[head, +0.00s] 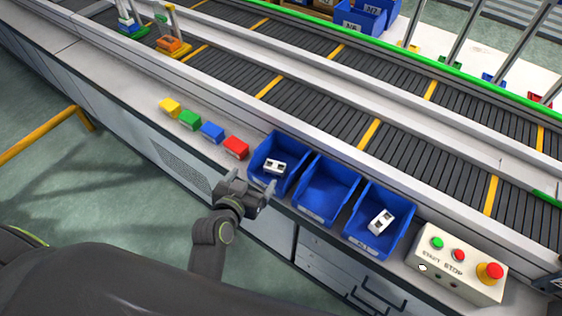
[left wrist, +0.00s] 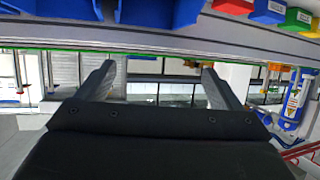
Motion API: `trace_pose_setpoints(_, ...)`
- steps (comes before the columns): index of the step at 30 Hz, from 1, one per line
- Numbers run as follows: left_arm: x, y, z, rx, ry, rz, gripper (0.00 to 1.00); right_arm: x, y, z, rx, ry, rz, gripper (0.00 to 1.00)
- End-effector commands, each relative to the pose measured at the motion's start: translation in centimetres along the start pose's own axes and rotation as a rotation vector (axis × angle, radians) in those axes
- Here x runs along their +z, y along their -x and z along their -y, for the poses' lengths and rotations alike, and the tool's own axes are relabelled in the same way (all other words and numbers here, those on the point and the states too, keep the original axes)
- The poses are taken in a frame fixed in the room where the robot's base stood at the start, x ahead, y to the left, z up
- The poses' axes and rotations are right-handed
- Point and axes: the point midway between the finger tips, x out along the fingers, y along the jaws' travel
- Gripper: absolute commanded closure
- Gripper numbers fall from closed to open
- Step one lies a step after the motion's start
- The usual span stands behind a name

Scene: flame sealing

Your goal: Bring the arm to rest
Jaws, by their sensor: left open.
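My left gripper (head: 262,190) is in front of the bench edge in the head view, just short of the left blue bin. Its two fingers (left wrist: 158,82) stand apart in the left wrist view with nothing between them. My left arm reaches in from the lower left of the head view. My right gripper does not show in either view.
Three blue bins (head: 325,214) stand on the bench; the left and right ones each hold a white part (head: 381,220). Yellow, green, blue and red blocks (head: 235,147) lie left of them. A button box (head: 457,262) stands at right. A conveyor (head: 310,103) runs behind.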

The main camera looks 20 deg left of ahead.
Motion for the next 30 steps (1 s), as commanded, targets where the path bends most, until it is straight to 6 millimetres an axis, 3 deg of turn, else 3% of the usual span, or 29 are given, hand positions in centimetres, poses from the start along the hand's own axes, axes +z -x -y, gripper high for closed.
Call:
trace_pose_setpoints(6, 0.0, 0.9, 0.0, 0.000, 0.000, 0.000, 0.13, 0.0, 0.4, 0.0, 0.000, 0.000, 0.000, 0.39)
trace_pose_setpoints(20, 0.5, 0.8, 0.0, 0.001, 0.001, 0.008, 0.13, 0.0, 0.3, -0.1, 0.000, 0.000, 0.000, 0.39)
trace_pose_setpoints(23, 2.8, 0.1, -0.1, 0.004, 0.008, 0.051, 0.13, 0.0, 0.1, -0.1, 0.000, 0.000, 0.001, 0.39)
trace_pose_setpoints(25, 6.0, -0.5, -0.1, 0.006, 0.013, 0.109, 0.13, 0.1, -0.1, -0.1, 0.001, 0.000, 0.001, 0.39)
trace_pose_setpoints(30, 16.9, -1.4, 0.2, 0.003, 0.033, 0.303, 0.13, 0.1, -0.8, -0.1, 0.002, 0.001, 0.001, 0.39)
